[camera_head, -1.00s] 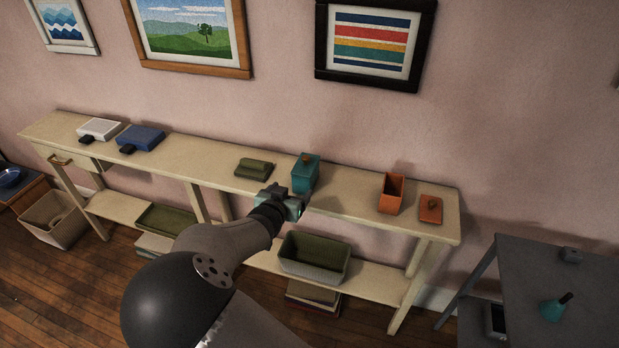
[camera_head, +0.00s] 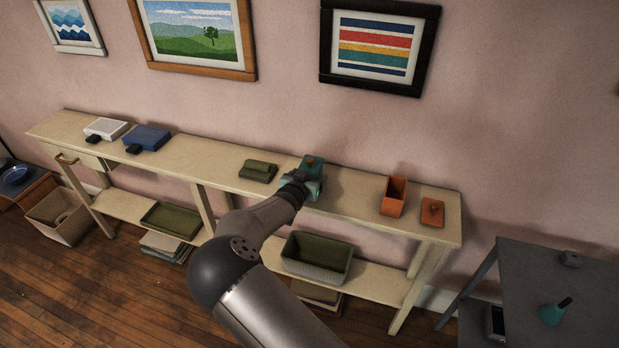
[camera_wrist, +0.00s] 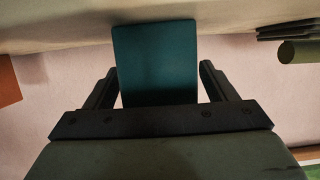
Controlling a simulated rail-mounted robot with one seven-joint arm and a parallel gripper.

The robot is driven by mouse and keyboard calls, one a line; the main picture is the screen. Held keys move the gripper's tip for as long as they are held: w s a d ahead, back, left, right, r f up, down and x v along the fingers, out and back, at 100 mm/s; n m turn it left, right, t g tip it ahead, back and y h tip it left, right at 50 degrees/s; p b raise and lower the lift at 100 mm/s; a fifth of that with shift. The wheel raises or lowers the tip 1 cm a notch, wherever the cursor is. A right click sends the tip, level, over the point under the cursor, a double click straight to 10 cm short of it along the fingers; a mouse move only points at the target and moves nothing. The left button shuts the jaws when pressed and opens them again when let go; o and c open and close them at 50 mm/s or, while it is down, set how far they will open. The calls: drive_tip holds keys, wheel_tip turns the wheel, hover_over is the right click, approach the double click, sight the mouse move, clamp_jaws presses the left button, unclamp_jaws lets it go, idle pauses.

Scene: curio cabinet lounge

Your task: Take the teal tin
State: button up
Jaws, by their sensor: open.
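In the wrist view the teal tin (camera_wrist: 156,60) shows between the two fingers of my open gripper (camera_wrist: 158,80), one finger on each side. A light gap shows beside the left finger; whether either finger touches the tin I cannot tell.
On the cream console table (camera_head: 230,165), an olive box (camera_head: 258,171) lies left of the tin. An open orange box (camera_head: 393,196) and an orange lid (camera_head: 432,211) are to the right. A blue box (camera_head: 147,137) and white box (camera_head: 106,128) sit far left.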

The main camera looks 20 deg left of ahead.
drive_tip(key=shift+c, duration=0.4)
drive_tip(key=c, duration=1.3)
drive_tip(key=shift+c, duration=0.2)
drive_tip(key=shift+r, duration=0.1)
drive_tip(key=shift+r, duration=0.85)
drive_tip(key=s+r, duration=1.1)
drive_tip(key=s, duration=0.3)
drive_tip(key=shift+d, duration=0.45)
drive_tip(key=shift+r, duration=0.1)
